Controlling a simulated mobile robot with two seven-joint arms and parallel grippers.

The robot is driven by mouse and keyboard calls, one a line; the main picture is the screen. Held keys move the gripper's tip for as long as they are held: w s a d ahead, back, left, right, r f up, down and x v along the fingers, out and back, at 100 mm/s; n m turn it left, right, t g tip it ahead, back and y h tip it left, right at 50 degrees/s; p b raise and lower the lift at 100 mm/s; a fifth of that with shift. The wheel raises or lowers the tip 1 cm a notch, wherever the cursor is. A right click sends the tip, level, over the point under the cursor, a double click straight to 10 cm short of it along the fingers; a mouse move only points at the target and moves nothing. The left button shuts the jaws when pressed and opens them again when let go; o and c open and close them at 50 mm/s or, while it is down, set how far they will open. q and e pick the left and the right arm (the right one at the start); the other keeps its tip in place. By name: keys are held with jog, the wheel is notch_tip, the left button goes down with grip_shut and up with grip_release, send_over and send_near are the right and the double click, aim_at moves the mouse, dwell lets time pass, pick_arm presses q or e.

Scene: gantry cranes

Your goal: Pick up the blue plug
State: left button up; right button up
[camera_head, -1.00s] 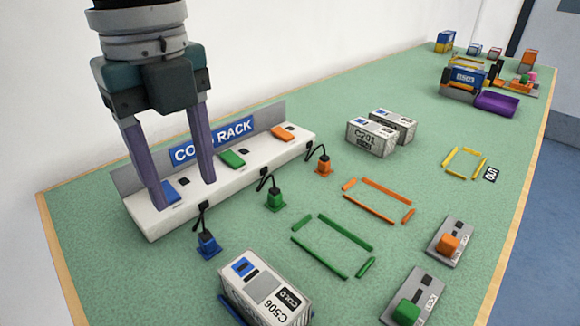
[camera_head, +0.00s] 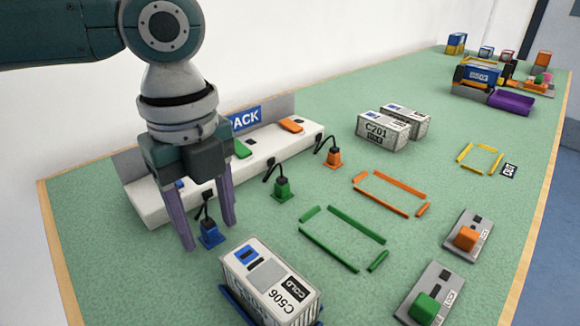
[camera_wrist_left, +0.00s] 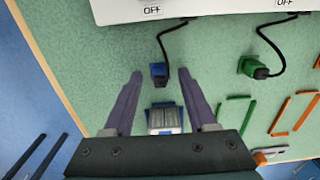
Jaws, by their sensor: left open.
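The blue plug (camera_head: 209,238) stands on the green table in front of the white rack, its black cable running back to the rack. It also shows in the left wrist view (camera_wrist_left: 159,76), near the gap between my fingertips. My left gripper (camera_head: 210,231) is open, pointing down, with one purple finger on each side of the plug in the head view. The fingers hold nothing. I cannot tell their exact height over the plug. My right gripper is in neither view.
The white cold rack (camera_head: 150,205) is close behind the plug. The container C506 (camera_head: 262,268) stands close in front. A green plug (camera_head: 282,190) and an orange plug (camera_head: 333,157) are to the right. Green outline strips (camera_head: 343,225) lie flat on the table.

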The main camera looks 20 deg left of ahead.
pick_arm(q)
grip_shut()
dwell(0.3)
jog(key=shift+r, duration=0.15)
